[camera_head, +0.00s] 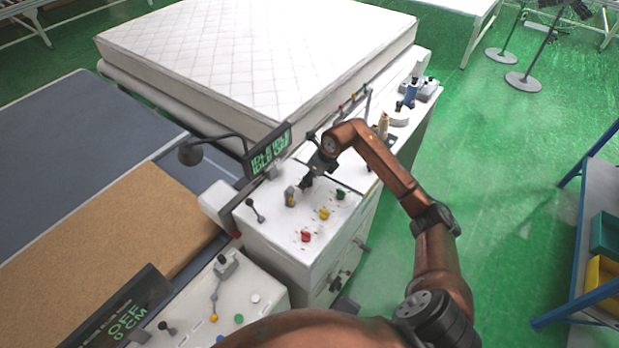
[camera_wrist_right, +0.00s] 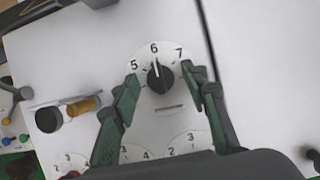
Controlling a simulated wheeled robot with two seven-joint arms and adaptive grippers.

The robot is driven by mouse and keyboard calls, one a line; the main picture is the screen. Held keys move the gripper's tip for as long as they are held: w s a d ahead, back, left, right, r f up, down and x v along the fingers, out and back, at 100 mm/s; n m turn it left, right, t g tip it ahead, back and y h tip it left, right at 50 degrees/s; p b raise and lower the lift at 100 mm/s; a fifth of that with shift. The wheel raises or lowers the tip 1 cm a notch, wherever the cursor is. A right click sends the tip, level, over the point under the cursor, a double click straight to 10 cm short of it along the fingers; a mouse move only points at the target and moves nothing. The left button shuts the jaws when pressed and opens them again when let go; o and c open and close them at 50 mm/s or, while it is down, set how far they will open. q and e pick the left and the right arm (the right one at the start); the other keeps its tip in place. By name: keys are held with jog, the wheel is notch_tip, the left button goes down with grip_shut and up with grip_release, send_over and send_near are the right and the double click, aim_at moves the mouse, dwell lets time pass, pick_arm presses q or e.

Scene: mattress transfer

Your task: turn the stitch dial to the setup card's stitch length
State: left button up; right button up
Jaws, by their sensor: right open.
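The stitch dial (camera_wrist_right: 148,55) is a white disc in the right wrist view, with 5, 6 and 7 along its upper edge. Its black knob (camera_wrist_right: 160,77) has a white pointer line aimed close to the 6. My right gripper (camera_wrist_right: 160,75) is open, with one green-padded finger on each side of the knob; whether they touch it I cannot tell. In the head view my right gripper (camera_head: 306,183) is over the top of the white console (camera_head: 275,220) and hides the dial. My left gripper is out of view. I cannot make out a setup card.
Red (camera_head: 306,236), yellow (camera_head: 325,214) and green (camera_head: 341,194) knobs stand near the gripper. A black display (camera_head: 271,152) with blurred green characters stands behind the console. A quilted mattress (camera_head: 260,50) lies beyond. Another display (camera_head: 122,315) reads OFF, 0 CM.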

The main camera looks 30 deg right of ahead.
jog(key=shift+c, duration=0.2)
jog(key=c, duration=0.8)
grip_shut()
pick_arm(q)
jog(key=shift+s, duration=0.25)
